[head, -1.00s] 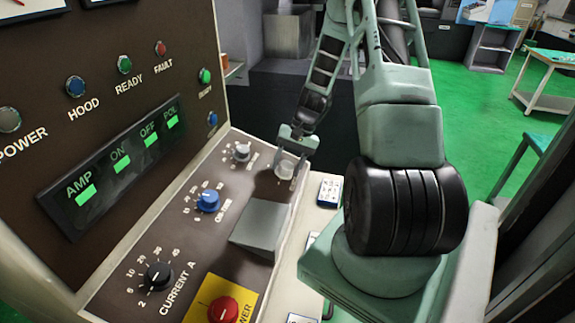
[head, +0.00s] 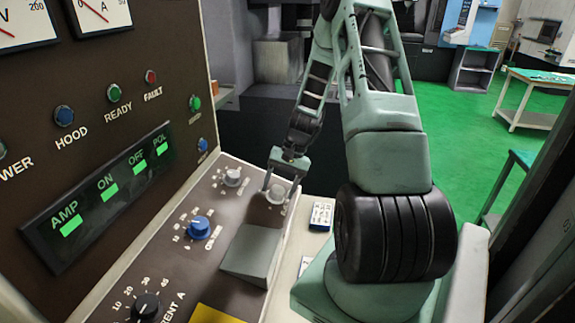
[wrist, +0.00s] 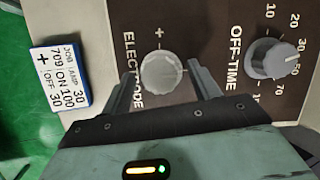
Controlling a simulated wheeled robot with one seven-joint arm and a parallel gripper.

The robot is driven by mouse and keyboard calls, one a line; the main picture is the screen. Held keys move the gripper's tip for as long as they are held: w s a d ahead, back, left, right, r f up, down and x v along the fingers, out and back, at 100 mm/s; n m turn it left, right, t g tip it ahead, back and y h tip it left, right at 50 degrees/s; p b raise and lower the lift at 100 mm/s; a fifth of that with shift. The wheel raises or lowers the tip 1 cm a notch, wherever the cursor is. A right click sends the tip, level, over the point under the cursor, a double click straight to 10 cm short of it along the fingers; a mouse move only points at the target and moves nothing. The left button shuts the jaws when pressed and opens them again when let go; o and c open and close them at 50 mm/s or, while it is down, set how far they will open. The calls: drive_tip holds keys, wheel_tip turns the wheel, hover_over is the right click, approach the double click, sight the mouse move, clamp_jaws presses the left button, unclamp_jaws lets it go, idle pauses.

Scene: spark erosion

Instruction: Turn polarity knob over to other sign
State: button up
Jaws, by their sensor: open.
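The polarity knob is a pale grey round knob (wrist: 162,73) labelled ELECTRODE, with a + mark beside it in the wrist view. In the head view the knob (head: 277,195) sits at the far right of the sloping brown panel. My gripper (wrist: 160,70) is open, with one finger on each side of the knob and a small gap showing on both sides. In the head view my gripper (head: 280,190) reaches down over the knob from behind. I cannot tell how deep the fingertips sit around it, nor clearly where the knob's pointer faces.
A white job card (wrist: 60,75) with a large + lies beside the panel, also in the head view (head: 321,215). The OFF-TIME knob (wrist: 272,59) is close to the right finger. A blue knob (head: 199,227) and a grey sloped box (head: 252,252) stand nearer on the panel.

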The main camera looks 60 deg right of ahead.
drive_tip(key=b+v, duration=0.3)
drive_tip(key=v, duration=1.3)
drive_tip(key=shift+r+b, duration=0.25)
drive_tip(key=shift+b, duration=0.15)
drive_tip(key=shift+d, duration=0.1)
